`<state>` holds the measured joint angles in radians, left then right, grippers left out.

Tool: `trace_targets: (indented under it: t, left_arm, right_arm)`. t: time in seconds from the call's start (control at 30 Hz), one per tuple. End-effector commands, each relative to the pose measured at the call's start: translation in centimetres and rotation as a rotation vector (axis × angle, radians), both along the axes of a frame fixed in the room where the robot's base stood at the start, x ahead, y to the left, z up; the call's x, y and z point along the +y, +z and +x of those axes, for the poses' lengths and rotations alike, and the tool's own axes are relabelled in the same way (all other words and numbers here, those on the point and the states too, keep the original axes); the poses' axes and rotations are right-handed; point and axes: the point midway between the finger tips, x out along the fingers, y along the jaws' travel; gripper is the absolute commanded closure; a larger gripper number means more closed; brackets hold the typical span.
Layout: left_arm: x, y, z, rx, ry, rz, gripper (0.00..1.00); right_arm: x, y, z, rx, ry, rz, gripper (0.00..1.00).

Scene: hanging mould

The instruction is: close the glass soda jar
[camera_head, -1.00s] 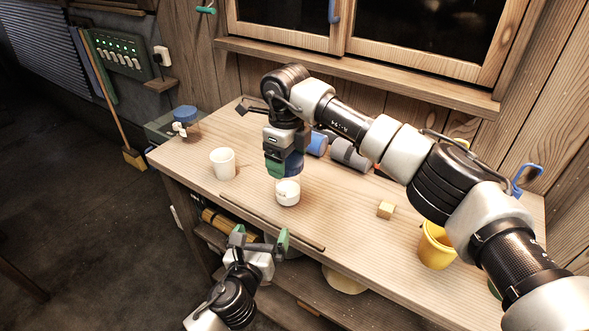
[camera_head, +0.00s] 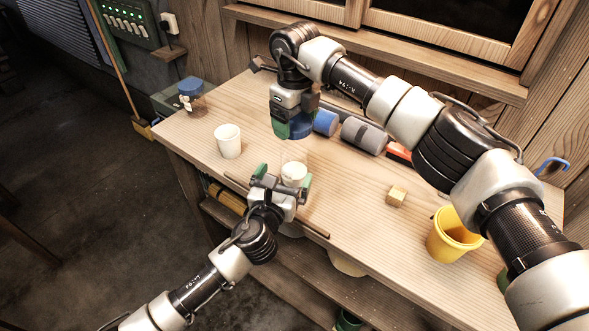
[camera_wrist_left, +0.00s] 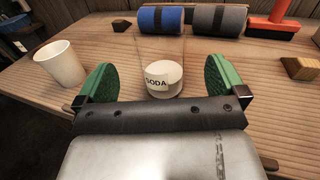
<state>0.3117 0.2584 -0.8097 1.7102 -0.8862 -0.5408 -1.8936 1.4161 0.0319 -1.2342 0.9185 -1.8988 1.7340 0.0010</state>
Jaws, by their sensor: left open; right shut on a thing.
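The soda jar (camera_head: 293,171) stands upright on the workbench, clear glass with white contents. Its SODA label shows in the left wrist view (camera_wrist_left: 163,78). No lid is on it. My left gripper (camera_head: 282,178) is open at the jar, its green fingers to either side; in the left wrist view (camera_wrist_left: 160,82) the jar shows between and slightly beyond them, with gaps on both sides. My right gripper (camera_head: 292,127) is shut on a blue lid (camera_head: 300,126), held above and behind the jar. The lid is partly hidden by a green finger.
A white cup (camera_head: 228,141) stands left of the jar. Blue (camera_head: 325,122) and grey (camera_head: 363,136) rolls lie behind. A wooden block (camera_head: 396,196) and yellow bucket (camera_head: 455,236) are to the right. A thin stick lies along the front edge.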

Motion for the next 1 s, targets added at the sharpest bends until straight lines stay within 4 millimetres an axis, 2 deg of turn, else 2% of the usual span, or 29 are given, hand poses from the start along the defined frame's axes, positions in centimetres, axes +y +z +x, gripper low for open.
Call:
trace_targets:
  t: [0.03, 0.2, 0.4, 0.83, 1.0]
  left_arm:
    - [-0.4, 0.2, 1.1, -0.002, 0.001, -0.001, 0.00]
    - [-1.3, 0.1, 4.0, -0.001, 0.001, -0.001, 0.00]
    - [-2.0, 0.0, 6.2, 0.000, 0.001, -0.001, 0.00]
    - [-2.2, 0.0, 6.9, 0.001, 0.000, -0.001, 0.00]
    - [-2.2, 0.0, 6.8, 0.001, 0.000, -0.001, 0.26]
  right_arm:
    - [0.0, 0.0, 0.0, 0.000, 0.000, 0.000, 0.42]
    - [0.0, 0.0, 0.0, 0.000, 0.001, 0.000, 0.42]
    - [0.0, 0.0, 0.0, 0.000, 0.001, 0.000, 0.42]
    - [0.0, 0.0, 0.0, 0.000, 0.001, 0.000, 0.42]
    - [0.0, 0.0, 0.0, 0.000, 0.001, 0.000, 0.42]
